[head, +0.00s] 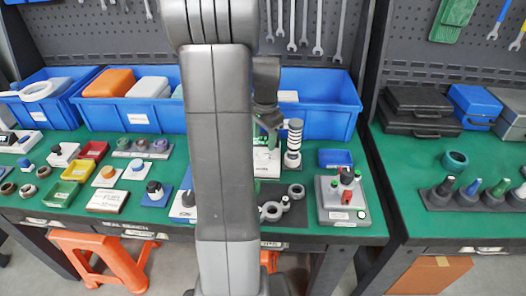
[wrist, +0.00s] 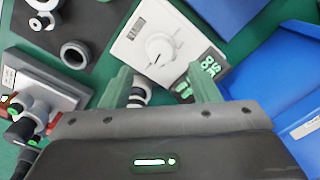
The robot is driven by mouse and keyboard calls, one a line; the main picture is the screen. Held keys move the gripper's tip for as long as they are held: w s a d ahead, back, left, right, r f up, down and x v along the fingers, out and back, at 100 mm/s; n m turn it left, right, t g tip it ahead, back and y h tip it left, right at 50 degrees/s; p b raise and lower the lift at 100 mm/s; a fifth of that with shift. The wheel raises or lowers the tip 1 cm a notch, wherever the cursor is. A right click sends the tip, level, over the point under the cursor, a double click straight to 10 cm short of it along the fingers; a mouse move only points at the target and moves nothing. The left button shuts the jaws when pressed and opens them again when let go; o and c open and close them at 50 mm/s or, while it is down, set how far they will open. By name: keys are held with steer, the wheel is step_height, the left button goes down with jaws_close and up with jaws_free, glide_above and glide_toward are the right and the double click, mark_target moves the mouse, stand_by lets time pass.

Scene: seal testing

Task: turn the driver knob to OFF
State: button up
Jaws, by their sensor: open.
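A white box (wrist: 140,28) with a round white knob (wrist: 160,46) on its face appears to be the driver, at the top centre of the wrist view. Small marks surround the knob, but I cannot read its setting. A dark display with green characters (wrist: 207,65) is beside it. The white box also shows in the head view (head: 266,163), partly hidden by my arm. My gripper (wrist: 160,85) has its two green fingers apart and empty, short of the knob in the picture. In the head view my gripper (head: 268,128) is above the box.
A grey ring (wrist: 75,54) and a grey unit with knobs (wrist: 45,90) lie to the left in the wrist view. A striped column (head: 294,143) stands close right of the box. A blue bin (head: 335,100) is behind, and a small blue tray (head: 336,159) is to the right.

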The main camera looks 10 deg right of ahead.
mark_target(263, 154)
step_height(263, 154, down, 6)
steer(key=shift+w+f, duration=0.15)
steer(key=shift+c, duration=0.2)
steer(key=c, duration=0.9)
